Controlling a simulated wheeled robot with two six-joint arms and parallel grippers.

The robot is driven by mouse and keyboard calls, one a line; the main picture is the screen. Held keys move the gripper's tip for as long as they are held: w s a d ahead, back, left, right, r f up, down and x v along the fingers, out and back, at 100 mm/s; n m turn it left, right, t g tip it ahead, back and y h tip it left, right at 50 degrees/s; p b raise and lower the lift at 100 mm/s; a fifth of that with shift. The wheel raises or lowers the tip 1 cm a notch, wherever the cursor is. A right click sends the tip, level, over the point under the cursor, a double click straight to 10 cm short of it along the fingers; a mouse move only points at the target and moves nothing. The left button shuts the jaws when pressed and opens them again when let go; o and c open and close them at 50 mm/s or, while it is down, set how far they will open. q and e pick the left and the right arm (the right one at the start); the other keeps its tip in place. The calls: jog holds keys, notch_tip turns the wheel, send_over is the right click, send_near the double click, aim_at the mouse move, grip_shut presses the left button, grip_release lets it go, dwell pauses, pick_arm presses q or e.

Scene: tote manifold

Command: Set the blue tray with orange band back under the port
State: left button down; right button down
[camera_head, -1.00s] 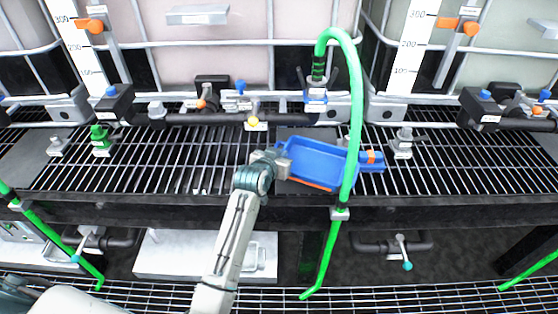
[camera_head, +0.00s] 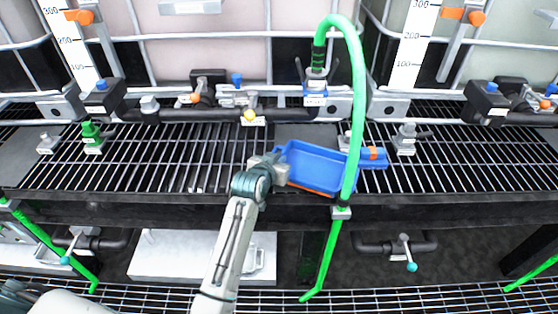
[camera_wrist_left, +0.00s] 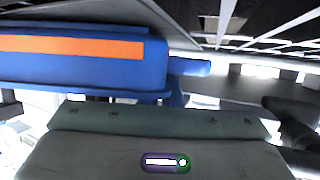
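The blue tray (camera_head: 315,172) is at the front middle of the grated shelf, below the centre tank's port (camera_head: 316,85). An orange band (camera_head: 374,153) shows on its right handle, and an orange strip (camera_wrist_left: 70,46) runs along its side in the left wrist view. My left gripper (camera_head: 277,167) is at the tray's left end and appears shut on its handle. The fingertips are hidden, and the tray's gap to the grate is unclear. The green hose crosses in front of the tray's right part. My right gripper is not in view.
The green hose (camera_head: 356,115) arches from the port and runs down past the shelf's front edge (camera_head: 440,211). A dark plate (camera_head: 305,133) lies behind the tray. Valves and a black pipe (camera_head: 185,117) line the back. Open grate (camera_head: 200,170) lies left of the tray.

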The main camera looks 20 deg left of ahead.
pick_arm(q)
jog(key=shift+f, duration=0.1)
jog(key=c, duration=1.6)
grip_release()
jog(key=shift+c, duration=0.2)
jog(key=shift+s+r, duration=0.1)
jog(key=shift+r, duration=0.1)
jog(key=v, duration=1.1)
jog(key=shift+s, duration=0.35)
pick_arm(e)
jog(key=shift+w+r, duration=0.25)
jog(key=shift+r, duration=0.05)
pick_arm(q)
jog(key=shift+r, duration=0.1)
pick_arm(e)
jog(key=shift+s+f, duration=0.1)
